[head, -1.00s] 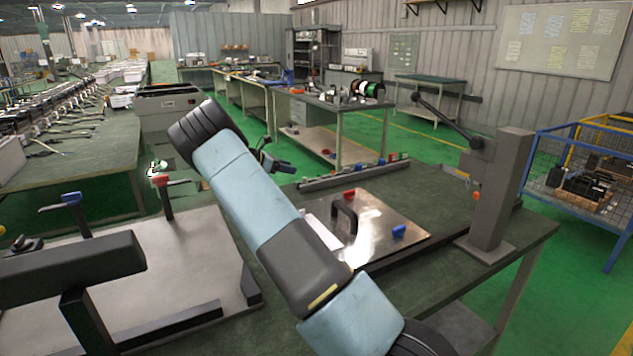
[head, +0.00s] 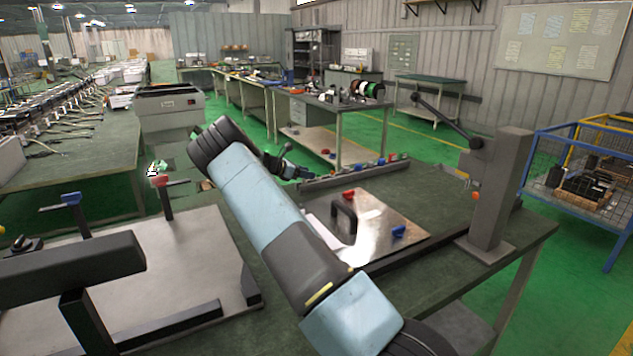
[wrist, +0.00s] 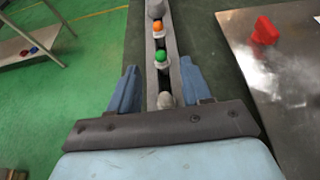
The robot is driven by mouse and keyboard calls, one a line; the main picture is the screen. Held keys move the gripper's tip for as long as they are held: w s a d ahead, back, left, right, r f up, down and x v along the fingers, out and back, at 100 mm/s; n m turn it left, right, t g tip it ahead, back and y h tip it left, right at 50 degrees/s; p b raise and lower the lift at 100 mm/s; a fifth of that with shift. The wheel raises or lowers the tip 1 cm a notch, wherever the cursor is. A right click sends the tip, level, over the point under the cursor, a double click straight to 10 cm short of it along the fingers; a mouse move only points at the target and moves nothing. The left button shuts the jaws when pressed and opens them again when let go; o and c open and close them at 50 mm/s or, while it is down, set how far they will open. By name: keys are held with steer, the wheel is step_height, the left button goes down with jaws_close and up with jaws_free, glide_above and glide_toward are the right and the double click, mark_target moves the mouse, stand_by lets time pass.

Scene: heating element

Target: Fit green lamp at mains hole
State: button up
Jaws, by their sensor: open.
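The green lamp (wrist: 161,55) stands in a narrow grey rail in the wrist view, behind a pale lamp and in front of an orange one. My gripper (wrist: 158,68) is open and empty, its two blue fingers on either side of the rail, with the green lamp between the lines of the fingertips. I cannot tell its height above the lamp. In the head view my gripper (head: 298,172) is small, at the left end of the rail (head: 335,178). A metal plate (head: 385,212) with a black handle, a red part and a blue part lies on the bench. I cannot make out the mains hole.
The orange lamp (wrist: 158,28) and pale lamp (wrist: 165,100) stand close to the green one. A red part (wrist: 264,32) stands on the plate at right. A grey post with a lever (head: 500,190) rises at the bench's right end. Green floor lies left of the rail.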

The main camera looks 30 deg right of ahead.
mark_target(319, 179)
steer(key=x, duration=0.4)
steer(key=shift+d+f, duration=0.1)
steer(key=shift+f, duration=0.15)
steer(key=shift+c, duration=0.2)
jaws_close()
